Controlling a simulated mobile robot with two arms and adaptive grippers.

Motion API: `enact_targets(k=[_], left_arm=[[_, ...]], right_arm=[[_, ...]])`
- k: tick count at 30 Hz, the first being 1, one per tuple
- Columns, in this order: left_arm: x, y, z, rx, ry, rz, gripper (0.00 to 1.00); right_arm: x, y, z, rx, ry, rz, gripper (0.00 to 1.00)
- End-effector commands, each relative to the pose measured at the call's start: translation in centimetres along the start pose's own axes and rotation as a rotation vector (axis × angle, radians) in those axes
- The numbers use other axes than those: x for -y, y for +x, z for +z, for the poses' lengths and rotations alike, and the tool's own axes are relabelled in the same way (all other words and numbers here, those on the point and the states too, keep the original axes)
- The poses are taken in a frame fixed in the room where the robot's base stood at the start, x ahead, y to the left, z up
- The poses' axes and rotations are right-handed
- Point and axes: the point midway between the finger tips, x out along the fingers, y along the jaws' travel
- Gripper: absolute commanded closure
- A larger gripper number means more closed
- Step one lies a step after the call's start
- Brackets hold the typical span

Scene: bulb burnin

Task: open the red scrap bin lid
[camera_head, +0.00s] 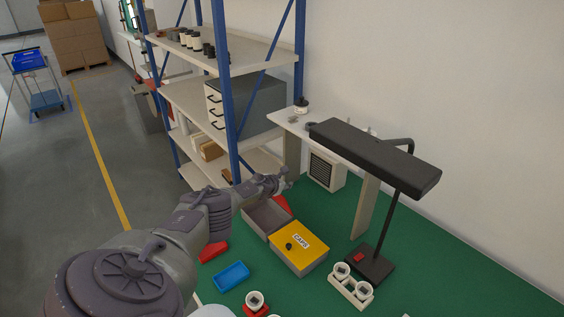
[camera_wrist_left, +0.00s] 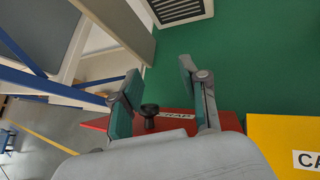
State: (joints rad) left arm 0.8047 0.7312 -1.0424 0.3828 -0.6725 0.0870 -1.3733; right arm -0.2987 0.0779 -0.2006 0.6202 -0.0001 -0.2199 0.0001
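The scrap bin (camera_head: 266,217) is a grey box beside the yellow-lidded caps bin (camera_head: 305,243). Its grey inside seems to show in the head view. Part of its red lid (camera_head: 282,204) shows at the far side, mostly behind my left gripper (camera_head: 276,182); how far it is raised is hard to tell. In the left wrist view the red lid (camera_wrist_left: 222,119) carries a black knob (camera_wrist_left: 150,111) and a SCRAP label. The open fingers of my left gripper (camera_wrist_left: 160,95) stand either side of the knob, with no clear grip on it. My right gripper is out of view.
A blue tray (camera_head: 231,276) and a red tray (camera_head: 213,251) lie on the green surface. A black lamp (camera_head: 375,160) and a white holder with sockets (camera_head: 350,290) stand at the right. A blue-posted shelf (camera_head: 220,90) rises behind the gripper.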

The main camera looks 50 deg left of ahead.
Motion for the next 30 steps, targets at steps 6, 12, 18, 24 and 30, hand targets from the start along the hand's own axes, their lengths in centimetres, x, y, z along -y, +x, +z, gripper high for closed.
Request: enact_targets(k=[6,12,18,24,30], left_arm=[[-0.3,-1.2,1.9,0.010,0.013,0.005,0.56],[-0.2,-2.5,2.1,0.003,0.008,0.005,0.56],[0.4,-3.2,3.7,0.024,0.010,-0.003,0.56],[0.1,-4.7,3.4,0.006,0.002,0.005,0.56],[0.1,-5.9,4.2,0.004,-0.001,0.007,0.56]], right_arm=[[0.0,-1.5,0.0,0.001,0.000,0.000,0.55],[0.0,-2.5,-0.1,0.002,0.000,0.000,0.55],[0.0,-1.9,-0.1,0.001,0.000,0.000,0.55],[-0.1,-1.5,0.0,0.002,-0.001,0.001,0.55],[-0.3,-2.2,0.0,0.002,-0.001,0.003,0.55]])
